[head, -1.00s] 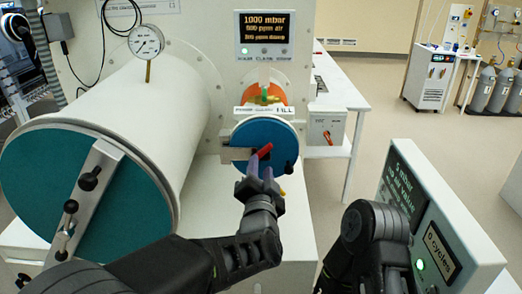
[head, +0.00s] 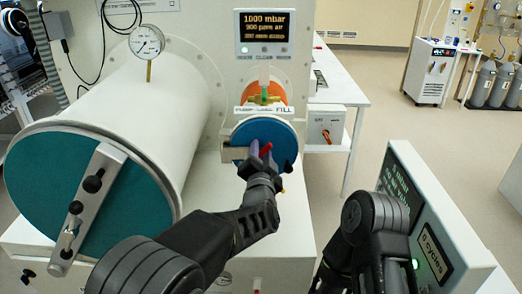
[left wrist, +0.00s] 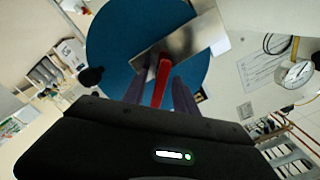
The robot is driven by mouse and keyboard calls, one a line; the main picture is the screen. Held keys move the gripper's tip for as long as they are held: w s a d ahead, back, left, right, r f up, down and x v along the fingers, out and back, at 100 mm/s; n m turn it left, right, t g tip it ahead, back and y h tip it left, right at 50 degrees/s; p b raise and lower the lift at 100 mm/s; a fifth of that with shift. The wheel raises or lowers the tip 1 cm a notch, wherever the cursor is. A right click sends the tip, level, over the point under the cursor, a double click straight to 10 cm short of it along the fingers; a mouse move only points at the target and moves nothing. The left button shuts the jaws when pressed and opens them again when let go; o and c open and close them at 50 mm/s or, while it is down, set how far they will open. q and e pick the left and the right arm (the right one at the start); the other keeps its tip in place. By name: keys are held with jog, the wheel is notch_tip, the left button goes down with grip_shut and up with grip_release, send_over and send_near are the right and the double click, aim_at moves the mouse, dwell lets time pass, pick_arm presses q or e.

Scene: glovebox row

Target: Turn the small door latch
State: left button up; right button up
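The small door (head: 277,131) is a blue disc on the front of the small chamber, with a metal bar (head: 234,154) across it. Its red latch handle (head: 266,150) shows at the disc's middle, partly hidden by my fingers. It also shows in the left wrist view (left wrist: 161,82). My left gripper (head: 262,152) is at the latch, its two fingers on either side of the red handle. In the left wrist view a gap shows between the left finger and the handle, so the gripper looks open around it. My right arm is at lower right; its gripper is out of view.
The large chamber (head: 130,115) with its teal door (head: 140,215) stands at left, a gauge (head: 146,41) above it. A display (head: 265,32) is above the small door. A tilted panel box (head: 430,220) stands at right near my right arm.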

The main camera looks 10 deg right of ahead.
pick_arm(q)
jog(key=shift+c, duration=0.5)
grip_shut()
